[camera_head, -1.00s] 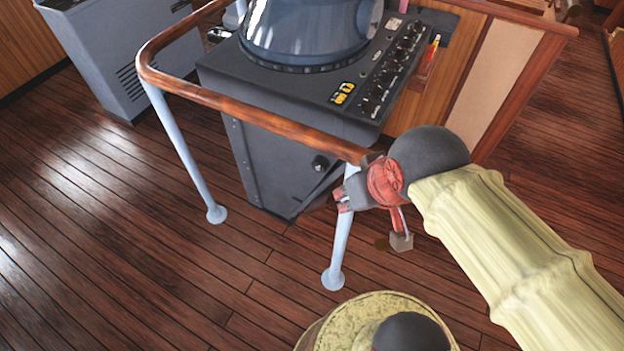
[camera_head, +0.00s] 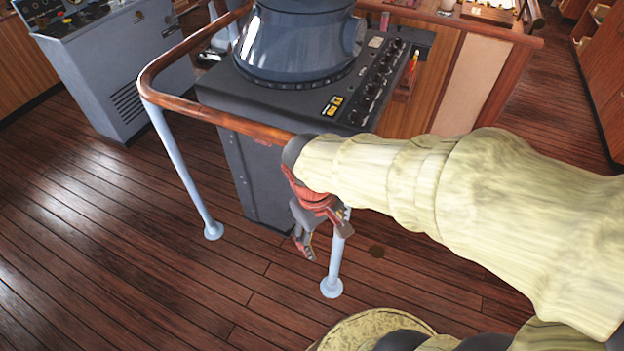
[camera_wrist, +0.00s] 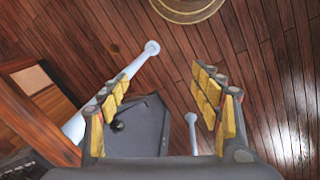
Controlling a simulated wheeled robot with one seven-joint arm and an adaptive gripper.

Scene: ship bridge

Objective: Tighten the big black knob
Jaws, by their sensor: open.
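The big black knob (camera_wrist: 117,125) shows in the wrist view on the dark grey side of the console (camera_wrist: 150,112), close to the left finger in the picture. In the head view, my arm hides it; the console (camera_head: 240,165) stands behind the railing. My gripper (camera_head: 325,238) points down beside the front railing post, below the wooden rail. In the wrist view, the fingers of my gripper (camera_wrist: 160,90) are spread wide with nothing held between them. The knob appears beyond the fingers and apart from them.
A wooden handrail (camera_head: 215,117) on pale posts surrounds the console front. One post (camera_wrist: 105,90) runs close to the left finger in the wrist view; another (camera_wrist: 192,130) stands near the right finger. Small black knobs (camera_head: 376,72) line the console top. The plank floor (camera_head: 120,240) is clear.

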